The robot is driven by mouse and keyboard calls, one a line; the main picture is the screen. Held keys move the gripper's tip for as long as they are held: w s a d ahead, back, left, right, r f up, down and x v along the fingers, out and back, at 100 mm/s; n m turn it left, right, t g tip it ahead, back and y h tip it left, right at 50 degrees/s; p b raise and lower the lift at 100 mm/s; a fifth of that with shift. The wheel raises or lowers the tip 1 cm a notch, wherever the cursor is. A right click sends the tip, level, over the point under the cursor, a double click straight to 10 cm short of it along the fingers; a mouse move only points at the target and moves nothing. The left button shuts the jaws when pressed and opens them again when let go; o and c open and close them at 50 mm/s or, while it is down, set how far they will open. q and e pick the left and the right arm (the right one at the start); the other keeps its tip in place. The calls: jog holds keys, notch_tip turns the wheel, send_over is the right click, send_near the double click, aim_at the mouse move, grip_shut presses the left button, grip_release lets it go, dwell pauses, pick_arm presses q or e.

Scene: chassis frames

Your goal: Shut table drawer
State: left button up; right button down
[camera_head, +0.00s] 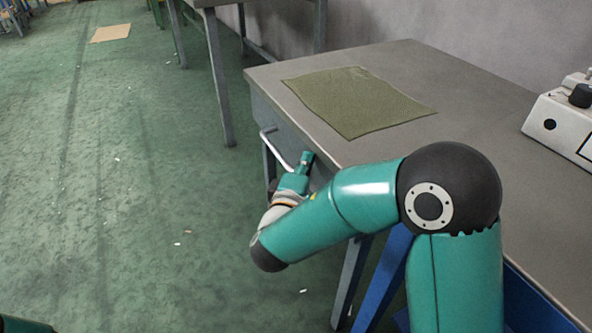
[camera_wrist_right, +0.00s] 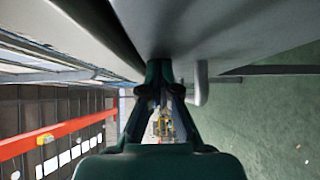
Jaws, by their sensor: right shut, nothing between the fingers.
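The grey table (camera_head: 470,110) has a drawer front (camera_head: 284,134) under its near edge, with a pale bar handle (camera_head: 277,151). The front looks close to flush with the table edge; any small gap is hard to tell. My right gripper (camera_head: 307,158) is at the drawer front, just right of the handle, its fingers shut and empty. In the right wrist view the fingertips (camera_wrist_right: 159,64) are at a grey surface, touching or very near it, with the handle (camera_wrist_right: 202,84) beside them on the right. My left gripper is out of view.
An olive cloth (camera_head: 358,100) lies flat on the tabletop. A white device (camera_head: 565,122) stands at the right edge. Another table (camera_head: 212,3) is behind. The green floor (camera_head: 150,200) to the left is mostly clear, with a cardboard piece (camera_head: 110,33) far off.

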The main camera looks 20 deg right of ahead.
jog(key=shift+d+r, duration=0.2)
jog(key=shift+d, duration=0.25)
